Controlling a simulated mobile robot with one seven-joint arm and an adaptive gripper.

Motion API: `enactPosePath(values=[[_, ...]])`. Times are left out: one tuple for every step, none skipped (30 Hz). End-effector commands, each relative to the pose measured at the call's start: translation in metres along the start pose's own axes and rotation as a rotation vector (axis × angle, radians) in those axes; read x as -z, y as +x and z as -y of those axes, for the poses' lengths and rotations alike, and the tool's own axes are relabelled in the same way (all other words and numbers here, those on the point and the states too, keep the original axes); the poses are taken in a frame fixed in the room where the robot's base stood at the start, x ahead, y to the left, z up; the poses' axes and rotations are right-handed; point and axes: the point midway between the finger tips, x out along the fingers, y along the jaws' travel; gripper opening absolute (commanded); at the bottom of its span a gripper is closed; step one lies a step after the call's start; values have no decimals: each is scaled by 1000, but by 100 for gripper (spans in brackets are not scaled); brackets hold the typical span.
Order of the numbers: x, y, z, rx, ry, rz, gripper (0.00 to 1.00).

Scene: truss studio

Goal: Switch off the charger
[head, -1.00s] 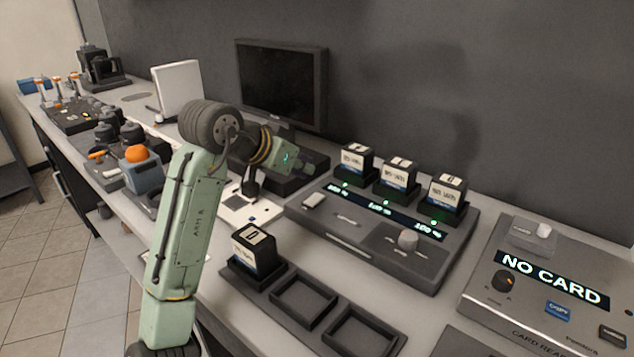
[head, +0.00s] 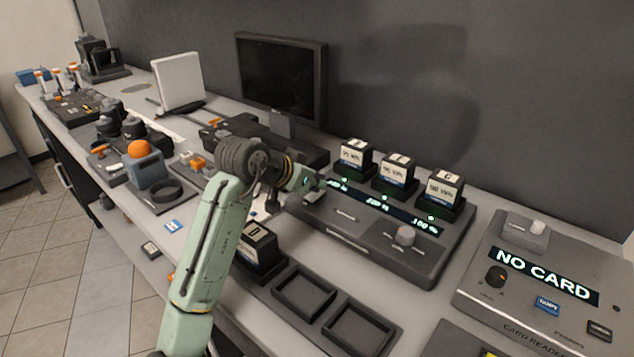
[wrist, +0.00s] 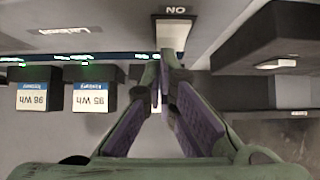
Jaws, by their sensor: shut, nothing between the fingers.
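The charger (head: 372,258) is a dark grey box with a lit green display strip, a round knob (head: 404,236) and three batteries in its back slots. The wrist view shows its pale rocker switch (wrist: 174,37) in a dark frame, with a label that reads ON when turned upright. My gripper (head: 318,184) is over the charger's left end and mostly hides the switch in the head view. In the wrist view, my gripper (wrist: 163,62) is shut and empty, its tips close to the switch. I cannot tell whether they touch it.
Batteries stand close beside the gripper in the wrist view (wrist: 93,92). A dark block (wrist: 270,45) is on the other side. A battery tray (head: 318,308) lies in front of the charger; a card reader (head: 530,280) is at right. A monitor (head: 280,80) stands behind.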

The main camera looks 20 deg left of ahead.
Motion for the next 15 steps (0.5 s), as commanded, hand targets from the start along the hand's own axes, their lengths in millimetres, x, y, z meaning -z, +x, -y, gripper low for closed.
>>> enactPosePath(values=[[-5, 5, -1, -4, -2, -3, 0], [-8, 7, -2, -5, -3, -3, 0], [-8, 8, -2, -6, -2, -3, 0], [-5, 4, 0, -1, -1, -2, 0], [-5, 4, 0, -1, -1, -1, 0], [-5, 4, 0, -1, -1, 0, 0], [-6, 5, 0, -2, -1, 1, 0], [-6, 5, 0, -2, -1, 1, 0], [-6, 5, -1, -2, -1, 2, 0], [-6, 5, 0, -2, -1, 2, 0], [-6, 4, 0, -2, -1, 2, 0], [-7, 4, 0, -2, -2, 2, 0], [-7, 3, 0, -2, -2, 2, 0], [-8, 3, 0, -2, -2, 2, 0], [-9, 2, 0, -2, -3, 2, 0]])
